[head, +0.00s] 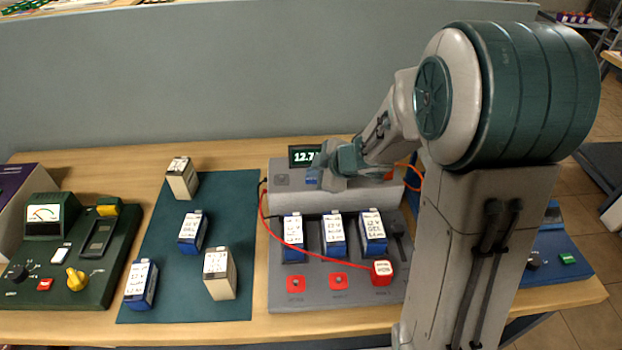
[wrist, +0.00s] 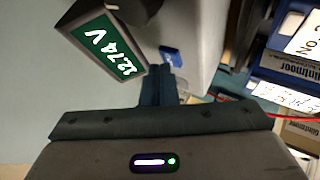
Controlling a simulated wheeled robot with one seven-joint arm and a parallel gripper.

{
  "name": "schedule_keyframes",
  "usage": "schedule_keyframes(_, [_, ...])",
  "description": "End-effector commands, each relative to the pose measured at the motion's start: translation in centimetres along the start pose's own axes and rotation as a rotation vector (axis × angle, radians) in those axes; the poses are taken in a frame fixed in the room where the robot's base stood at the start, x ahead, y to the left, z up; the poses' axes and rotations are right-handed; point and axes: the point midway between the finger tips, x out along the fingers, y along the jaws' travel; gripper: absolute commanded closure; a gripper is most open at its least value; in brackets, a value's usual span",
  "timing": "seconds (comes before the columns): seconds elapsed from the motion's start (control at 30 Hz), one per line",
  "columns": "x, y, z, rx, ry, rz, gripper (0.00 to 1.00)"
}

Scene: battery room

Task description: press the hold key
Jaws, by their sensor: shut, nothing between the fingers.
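A blue key (wrist: 170,53) sits on the pale grey meter housing (head: 276,201), near the lit display, which reads 12.74 V in the wrist view (wrist: 109,46). I take it to be the hold key; its lettering is too small to read. My gripper (wrist: 160,72) is shut and empty, with its fingertips close to the blue key. Whether they touch it I cannot tell.
A teal mat (head: 185,279) with several batteries lies left. A green tester (head: 110,281) stands further left. A grey partition (head: 180,80) rises behind.

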Motion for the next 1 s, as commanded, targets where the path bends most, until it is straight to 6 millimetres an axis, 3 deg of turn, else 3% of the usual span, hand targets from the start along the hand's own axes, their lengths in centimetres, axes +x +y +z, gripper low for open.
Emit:
schedule_keyframes(0.67, [0.3,-0.3,0.3,0.0,0.0,-0.001,1.0])
schedule_keyframes(1.0, [-0.6,0.5,-0.5,0.001,0.0,-0.001,1.0])
